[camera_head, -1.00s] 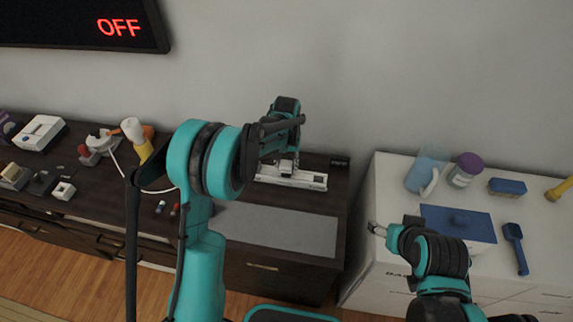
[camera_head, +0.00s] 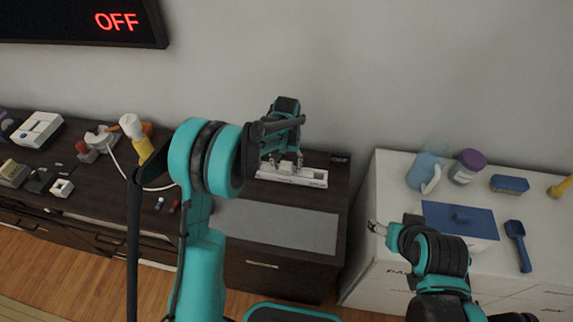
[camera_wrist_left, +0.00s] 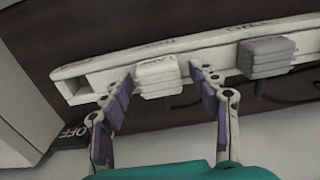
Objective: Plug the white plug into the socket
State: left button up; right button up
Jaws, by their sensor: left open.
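The white plug (camera_wrist_left: 157,76), with "LAMP" on it, sits at the white socket strip (camera_wrist_left: 205,58); it looks seated against the strip, but I cannot tell how deep its pins are. My left gripper (camera_wrist_left: 167,88) is open, with a purple-padded finger on each side of the plug and a visible gap at least on the right. In the head view the left gripper (camera_head: 283,158) is over the socket strip (camera_head: 314,178), hiding part of it. My right gripper (camera_head: 375,228) is beside the white cabinet; its jaw state is unclear.
A grey plug (camera_wrist_left: 266,56) sits on the strip to the right of the white one. A small black "OFF" box (camera_wrist_left: 72,132) lies nearby. A wall display (camera_head: 82,20) reads OFF. The grey mat (camera_head: 275,228) in front of the strip is clear.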

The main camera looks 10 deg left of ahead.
aim_at(286, 165)
pick_arm(q)
notch_tip(286, 165, up, 12)
dwell(0.6)
jog(key=s+a+r+t, duration=0.2)
jog(key=s+r, duration=0.2)
jog(key=s, duration=0.3)
jog(key=s+a+r+t, duration=0.2)
jog(key=s+r, duration=0.2)
jog(key=s, duration=0.3)
jog(key=s+a+f+t, duration=0.1)
jog(key=s+f+t, duration=0.2)
jog(key=s, duration=0.8)
jog(key=shift+s+a+f, duration=0.25)
jog(key=shift+s+f, duration=0.15)
jog(key=shift+f, duration=0.2)
